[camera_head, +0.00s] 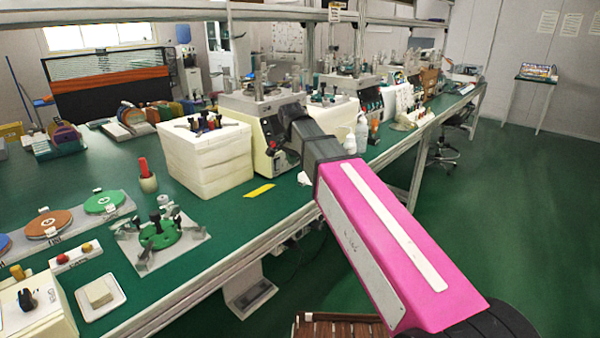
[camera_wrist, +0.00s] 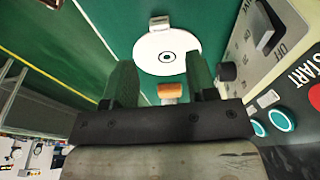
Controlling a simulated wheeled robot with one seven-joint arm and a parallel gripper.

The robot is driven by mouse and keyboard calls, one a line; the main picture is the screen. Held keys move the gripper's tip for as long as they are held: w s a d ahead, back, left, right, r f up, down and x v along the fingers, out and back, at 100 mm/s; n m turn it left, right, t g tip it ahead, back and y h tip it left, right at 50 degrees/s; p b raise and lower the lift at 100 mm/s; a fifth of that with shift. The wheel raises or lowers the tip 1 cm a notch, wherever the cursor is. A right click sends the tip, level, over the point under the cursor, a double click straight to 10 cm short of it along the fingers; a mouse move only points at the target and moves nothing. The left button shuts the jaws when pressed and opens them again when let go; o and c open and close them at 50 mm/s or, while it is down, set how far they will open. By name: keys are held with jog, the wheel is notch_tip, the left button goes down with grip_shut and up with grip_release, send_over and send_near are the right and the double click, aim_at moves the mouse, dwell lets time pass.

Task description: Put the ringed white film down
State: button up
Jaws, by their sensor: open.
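The ringed white film (camera_wrist: 150,52) is a round white disc with a dark ring at its centre. In the wrist view it lies on the green bench top, beyond my fingertips. A small white block (camera_wrist: 158,22) overlaps its far edge. My gripper (camera_wrist: 160,62) is open, with its two dark green fingers apart on either side of the disc's near part. A small orange-topped piece (camera_wrist: 171,89) shows between the fingers; I cannot tell if it touches them. In the head view my arm hides the gripper, and only a small white patch (camera_head: 304,178) shows beside it.
A cream machine with a START panel (camera_wrist: 285,75) stands close at the right in the wrist view. In the head view, stacked white boxes (camera_head: 207,165) and a yellow strip (camera_head: 259,191) are left of my arm. The bench's front edge (camera_head: 250,245) is near.

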jog(key=shift+s+a+r, duration=0.15)
jog(key=shift+r, duration=0.95)
jog(key=shift+s+a+r, duration=0.15)
jog(key=shift+r, duration=0.95)
